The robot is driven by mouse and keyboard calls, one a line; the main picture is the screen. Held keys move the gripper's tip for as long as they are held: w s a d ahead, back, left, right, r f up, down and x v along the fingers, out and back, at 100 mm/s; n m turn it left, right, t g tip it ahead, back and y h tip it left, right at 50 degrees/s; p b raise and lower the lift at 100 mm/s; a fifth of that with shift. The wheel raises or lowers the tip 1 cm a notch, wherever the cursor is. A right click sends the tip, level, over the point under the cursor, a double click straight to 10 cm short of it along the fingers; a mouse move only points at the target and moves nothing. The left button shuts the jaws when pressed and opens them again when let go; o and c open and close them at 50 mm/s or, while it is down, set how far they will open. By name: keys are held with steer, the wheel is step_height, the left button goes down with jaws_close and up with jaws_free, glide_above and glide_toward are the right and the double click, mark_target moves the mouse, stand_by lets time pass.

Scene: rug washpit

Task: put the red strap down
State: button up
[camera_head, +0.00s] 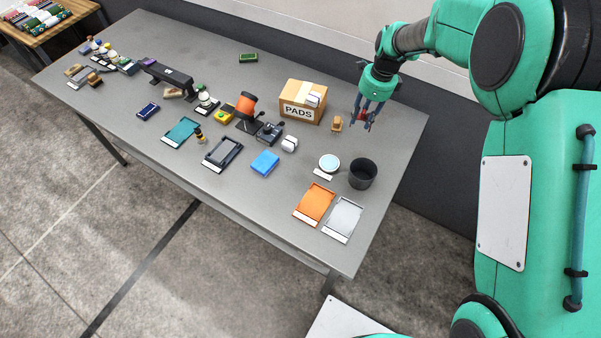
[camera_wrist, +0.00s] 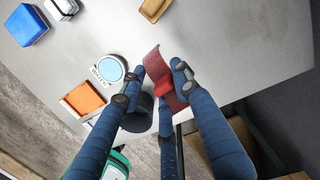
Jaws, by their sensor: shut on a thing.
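My gripper (camera_head: 366,116) hangs above the right end of the grey table, to the right of the PADS box. Its blue fingers are shut on the red strap (camera_wrist: 157,64), a curved dark red band in the wrist view. The fingertips hide part of the strap. Only a small bit of red shows between the fingers in the head view. The strap looks clear of the table, though its exact height is hard to tell.
The table (camera_head: 395,145) has bare room around and below my gripper. Nearby are a small tan block (camera_head: 337,124), the PADS box (camera_head: 302,101), a dark cup (camera_head: 363,174), a pale blue disc (camera_head: 329,162), an orange tray (camera_head: 314,203) and a grey tray (camera_head: 343,217).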

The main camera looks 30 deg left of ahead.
steer(key=s+a+f+m+p, duration=0.1)
steer(key=s+a+f+p, duration=0.15)
steer(key=s, duration=1.65)
steer(key=s+d+f, duration=0.1)
steer(key=s+d, duration=0.1)
steer(key=s, duration=0.7)
steer(key=s+d+f+m+p, duration=0.1)
steer(key=s+d, duration=0.1)
steer(key=s, duration=0.8)
steer(key=shift+s, duration=0.3)
steer(key=shift+a, duration=0.15)
steer(key=w+a, duration=0.3)
steer(key=a, duration=0.1)
steer(key=w+a+f+b, duration=0.1)
steer(key=w+a, duration=0.2)
steer(key=a, duration=0.1)
steer(key=w+a+b, duration=0.1)
steer(key=w+a, duration=0.3)
steer(key=shift+a+f, duration=0.25)
steer(key=shift+f, duration=0.05)
steer(key=shift+f, duration=0.1)
steer(key=shift+f+b, duration=0.45)
steer(key=shift+f, duration=1.2)
